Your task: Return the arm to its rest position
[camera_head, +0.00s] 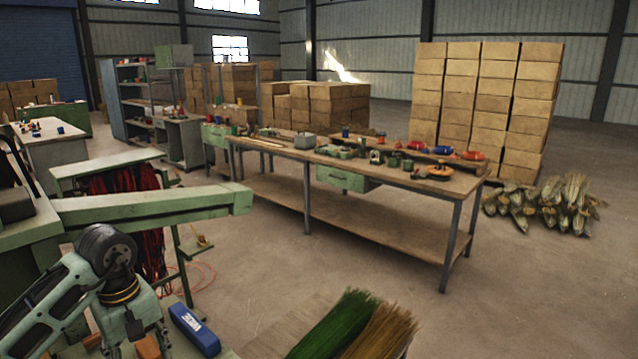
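A pale green machine stands at the left. A long green beam (165,206) reaches from it to the right and ends free in the air over the floor. Below the beam, a slotted pale link (45,298) and a round black part (105,250) with a yellow band show at the lower left.
Green and tan broom fibres (345,325) lie at the bottom centre. A blue box (194,329) sits beside the machine. A long workbench (340,212) with tools stands mid-room. Dark red strands (125,184) hang behind the beam. Open floor (545,285) lies right.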

